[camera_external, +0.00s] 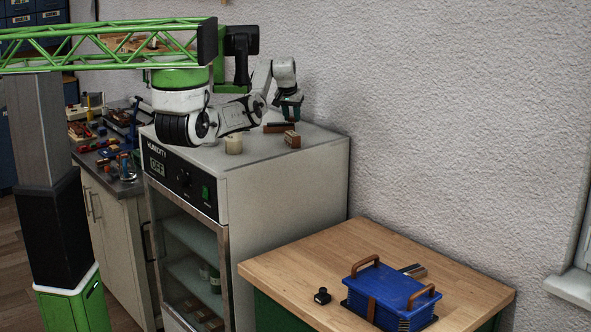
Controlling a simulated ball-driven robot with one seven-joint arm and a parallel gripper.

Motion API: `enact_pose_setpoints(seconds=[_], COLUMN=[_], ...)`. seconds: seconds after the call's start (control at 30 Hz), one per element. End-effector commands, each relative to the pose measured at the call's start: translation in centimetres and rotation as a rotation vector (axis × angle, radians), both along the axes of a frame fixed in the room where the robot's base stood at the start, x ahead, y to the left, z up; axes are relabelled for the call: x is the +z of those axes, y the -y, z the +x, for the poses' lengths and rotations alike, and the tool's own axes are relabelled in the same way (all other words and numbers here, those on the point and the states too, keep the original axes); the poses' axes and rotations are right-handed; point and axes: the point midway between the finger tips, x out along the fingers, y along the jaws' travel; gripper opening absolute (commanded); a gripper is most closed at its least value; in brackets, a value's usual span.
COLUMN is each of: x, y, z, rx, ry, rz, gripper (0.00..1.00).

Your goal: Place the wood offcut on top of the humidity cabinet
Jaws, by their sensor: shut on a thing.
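The humidity cabinet (290,182) is a tall pale cabinet with a dark control panel and a glass front, left of centre. My gripper (291,117) is low over the back right of its top, pointing down. It is shut on a small piece of wood, seemingly the wood offcut (279,127), a dark brown bar at the fingertips. The fingers are small here, and I cannot tell whether the bar touches the cabinet top.
A cluttered workbench (125,185) lies left. The wall is close behind.

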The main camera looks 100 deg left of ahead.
Motion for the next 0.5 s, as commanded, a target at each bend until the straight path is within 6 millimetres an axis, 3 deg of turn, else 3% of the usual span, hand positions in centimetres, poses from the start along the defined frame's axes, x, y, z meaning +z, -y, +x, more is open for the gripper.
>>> enact_pose_setpoints(seconds=[0.1, 0.3, 0.5], x=[0.4, 0.9, 1.0], y=[-1.7, -3.4, -3.8], z=[-4.9, -11.8, -13.8], rx=[0.081, 0.182, 0.207], ry=[0.003, 0.003, 0.001], rz=[0.000, 0.000, 0.001], gripper=[0.00, 0.00, 0.00])
